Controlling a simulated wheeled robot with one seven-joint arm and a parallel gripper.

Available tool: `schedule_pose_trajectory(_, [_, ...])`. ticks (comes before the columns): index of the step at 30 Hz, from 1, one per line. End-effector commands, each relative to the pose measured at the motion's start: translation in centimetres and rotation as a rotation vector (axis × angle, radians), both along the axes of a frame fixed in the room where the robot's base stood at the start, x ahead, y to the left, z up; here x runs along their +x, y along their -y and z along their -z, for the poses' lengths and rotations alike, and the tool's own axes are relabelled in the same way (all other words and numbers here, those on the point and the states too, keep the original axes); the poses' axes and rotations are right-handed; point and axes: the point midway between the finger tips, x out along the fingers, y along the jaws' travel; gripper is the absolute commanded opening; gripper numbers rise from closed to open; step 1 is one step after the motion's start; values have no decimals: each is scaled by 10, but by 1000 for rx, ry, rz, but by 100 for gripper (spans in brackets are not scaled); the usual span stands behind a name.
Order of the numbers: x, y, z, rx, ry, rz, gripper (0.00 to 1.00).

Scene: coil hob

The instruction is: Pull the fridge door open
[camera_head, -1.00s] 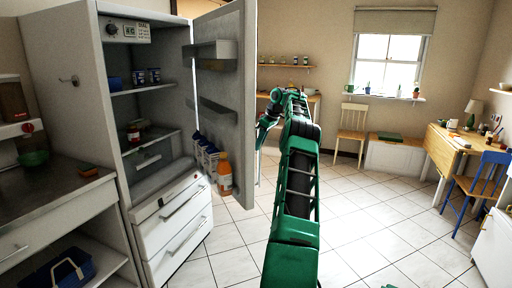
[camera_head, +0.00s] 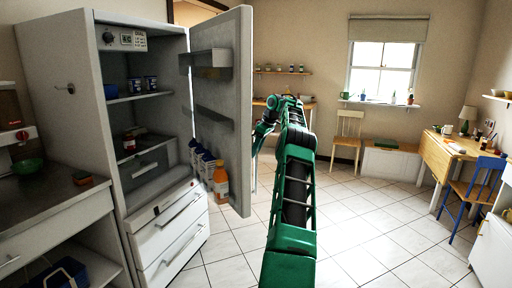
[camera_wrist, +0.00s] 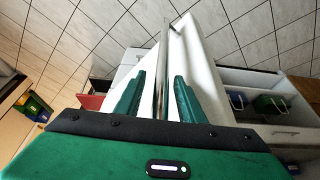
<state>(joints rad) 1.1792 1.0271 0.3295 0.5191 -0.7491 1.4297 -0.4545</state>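The fridge (camera_head: 60,90) stands at the left in the head view. Its white door (camera_head: 243,110) is swung wide open to the right, showing the lit shelves and the loaded door racks. My gripper (camera_head: 258,138) is at the outer side of the door, near its free edge, and partly hidden by my arm. In the wrist view my gripper (camera_wrist: 160,78) has its two green fingers spread apart. The door (camera_wrist: 200,75) and a thin grey bar, apparently its handle (camera_wrist: 163,65), show between and behind them. Contact with the bar cannot be told.
An orange bottle (camera_head: 221,182) and several white-and-blue containers stand in the low door rack. A counter (camera_head: 45,200) is left of the fridge. The tiled floor (camera_head: 350,220) is clear to the right. A table (camera_head: 450,155) and blue chair (camera_head: 475,190) stand further right.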

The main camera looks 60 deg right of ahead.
Motion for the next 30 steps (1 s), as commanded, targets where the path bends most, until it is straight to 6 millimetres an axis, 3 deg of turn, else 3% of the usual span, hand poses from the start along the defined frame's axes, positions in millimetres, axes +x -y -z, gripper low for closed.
schedule_pose_trajectory(15, [-30, 8, -81, -4, 3, 3, 36])
schedule_pose_trajectory(22, [-36, 10, -95, -1, 2, 2, 36])
schedule_pose_trajectory(30, [-37, 10, -97, 0, 1, 1, 36])
